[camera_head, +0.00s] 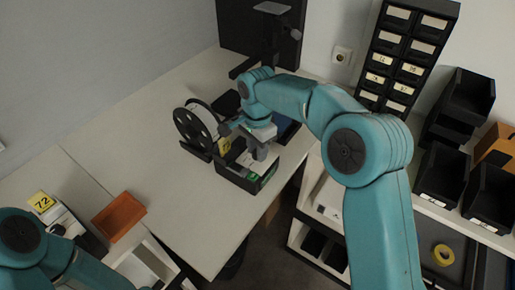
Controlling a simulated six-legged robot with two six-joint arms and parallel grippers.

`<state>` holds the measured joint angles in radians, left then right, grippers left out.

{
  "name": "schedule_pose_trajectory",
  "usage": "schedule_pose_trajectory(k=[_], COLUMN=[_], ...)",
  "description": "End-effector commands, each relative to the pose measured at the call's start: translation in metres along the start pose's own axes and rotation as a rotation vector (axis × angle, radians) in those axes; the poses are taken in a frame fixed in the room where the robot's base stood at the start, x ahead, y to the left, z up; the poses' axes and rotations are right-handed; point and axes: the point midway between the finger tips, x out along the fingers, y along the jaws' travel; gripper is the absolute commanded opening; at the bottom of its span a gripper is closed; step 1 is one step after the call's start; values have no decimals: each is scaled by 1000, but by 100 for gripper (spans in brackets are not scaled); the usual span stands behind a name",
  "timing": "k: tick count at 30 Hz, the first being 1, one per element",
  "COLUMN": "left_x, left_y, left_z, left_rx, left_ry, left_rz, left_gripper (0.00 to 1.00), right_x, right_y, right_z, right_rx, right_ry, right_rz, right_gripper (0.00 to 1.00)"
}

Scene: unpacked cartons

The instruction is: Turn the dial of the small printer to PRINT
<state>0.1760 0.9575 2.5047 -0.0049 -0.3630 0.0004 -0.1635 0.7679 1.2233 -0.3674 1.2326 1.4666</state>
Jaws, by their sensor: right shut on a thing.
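The small printer seems to be the low black unit (232,176) on the pale table, beside the large black reel (192,131). A small yellow part (224,146) and some green show on or in it. My right gripper (247,146) reaches down over the unit from above and is shut on a small part there, seemingly the dial. The dial itself, its marks and its setting are hidden by the gripper. My left arm shows at the lower left, but its gripper is out of the picture.
A black stand (272,42) is at the table's back. An orange tray (118,216) and a yellow "72" tag (41,201) are at the left. Labelled drawers (409,45) and black bins (441,172) stand at the right.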

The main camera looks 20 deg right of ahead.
Motion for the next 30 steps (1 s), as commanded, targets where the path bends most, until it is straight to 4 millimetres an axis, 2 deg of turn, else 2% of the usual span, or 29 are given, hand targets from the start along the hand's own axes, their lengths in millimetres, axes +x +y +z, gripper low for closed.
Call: schedule_pose_trajectory(k=[15,16,18,26,30], left_x=[0,0,0,0,0], left_y=[0,0,0,0,0], left_z=[0,0,0,0,0], left_rx=[0,0,0,0,0], left_ry=[0,0,0,0,0], left_rz=[0,0,0,0,0], left_gripper=[61,61,61,61,61], right_x=[-2,-2,-2,-1,-9], right_y=[-1,-1,-1,0,-1], right_z=[1,1,1,0,0], right_rx=[22,22,21,20,20], right_ry=[-1,-1,-1,-1,0], right_rz=[-5,-5,-5,-2,-4], right_gripper=[0,34,56,56,56])
